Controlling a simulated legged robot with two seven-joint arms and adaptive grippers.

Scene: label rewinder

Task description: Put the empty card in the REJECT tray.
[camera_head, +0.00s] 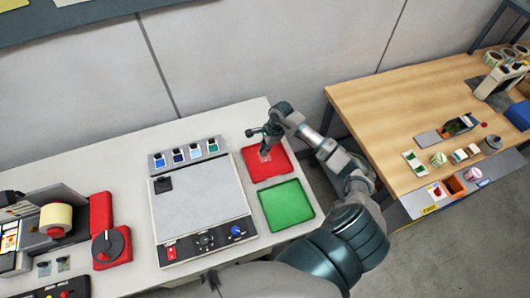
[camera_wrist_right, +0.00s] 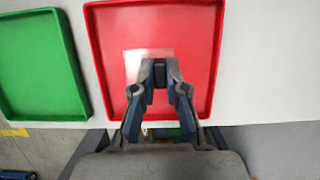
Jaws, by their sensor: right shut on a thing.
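The empty card (camera_wrist_right: 148,56) is a pale, see-through rectangle over the red tray. It also shows in the head view (camera_head: 265,156) as a faint light patch. My right gripper (camera_wrist_right: 160,75) is shut on the card's near edge, above the red tray; in the head view it (camera_head: 264,137) is at the tray's far side. I cannot tell whether the card touches the tray floor. The red tray (camera_head: 283,171) is shallow and otherwise looks empty; no REJECT label is readable. It fills the middle of the wrist view (camera_wrist_right: 198,30). My left gripper is not in view.
An empty green tray (camera_head: 287,206) lies in front of the red one. A grey panel device (camera_head: 200,205) with knobs and small coloured cards behind it stands to the left. A label machine (camera_head: 60,220) is farther left. A wooden table (camera_head: 390,110) with rolls stands at right.

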